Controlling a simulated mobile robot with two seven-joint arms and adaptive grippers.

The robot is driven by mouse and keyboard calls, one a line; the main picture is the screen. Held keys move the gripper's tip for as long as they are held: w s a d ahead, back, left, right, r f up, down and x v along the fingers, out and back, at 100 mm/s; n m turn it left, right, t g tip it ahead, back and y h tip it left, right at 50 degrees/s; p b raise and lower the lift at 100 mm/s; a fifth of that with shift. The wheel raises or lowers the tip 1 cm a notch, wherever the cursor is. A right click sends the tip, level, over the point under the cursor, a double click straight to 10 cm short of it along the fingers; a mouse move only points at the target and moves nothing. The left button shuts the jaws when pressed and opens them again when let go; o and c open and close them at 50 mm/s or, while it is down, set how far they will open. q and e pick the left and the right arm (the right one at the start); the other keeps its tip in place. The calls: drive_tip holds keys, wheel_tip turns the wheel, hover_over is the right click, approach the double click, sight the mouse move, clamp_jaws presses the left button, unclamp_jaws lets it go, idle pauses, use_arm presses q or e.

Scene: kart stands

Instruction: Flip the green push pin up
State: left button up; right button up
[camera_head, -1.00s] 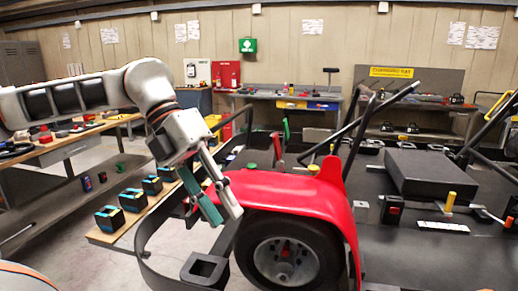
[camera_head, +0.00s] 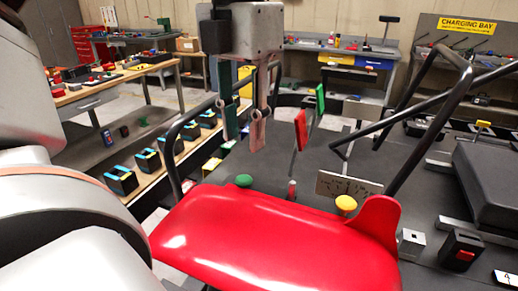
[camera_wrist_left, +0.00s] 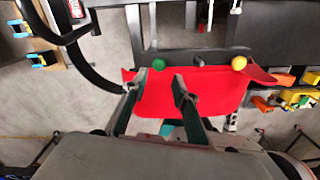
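The green push pin (camera_head: 244,180) is a small round green cap at the back left edge of the red kart fender (camera_head: 270,235). It appears low, with no stem visible. My left gripper (camera_head: 244,138) points down above it, open and empty, with a clear gap between its fingers. In the left wrist view the green push pin (camera_wrist_left: 158,65) shows just beyond and between the open fingertips (camera_wrist_left: 158,82). I see no contact. My right gripper is not in view.
A yellow push pin (camera_head: 346,204) sits at the fender's right. A small red piece (camera_head: 291,190) stands between the two pins. Red and green upright levers (camera_head: 301,130) and black roll bars (camera_head: 440,115) rise behind. Blue-and-black boxes (camera_head: 122,180) line a low bench at left.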

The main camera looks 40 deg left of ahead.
sight(245, 178)
use_arm(q)
drive_tip(key=shift+f, duration=0.15)
wheel_tip(245, 178, down, 7)
drive_tip(key=shift+f+b, duration=0.2)
drive_tip(key=shift+b, duration=0.25)
drive_tip(key=shift+c, duration=0.3)
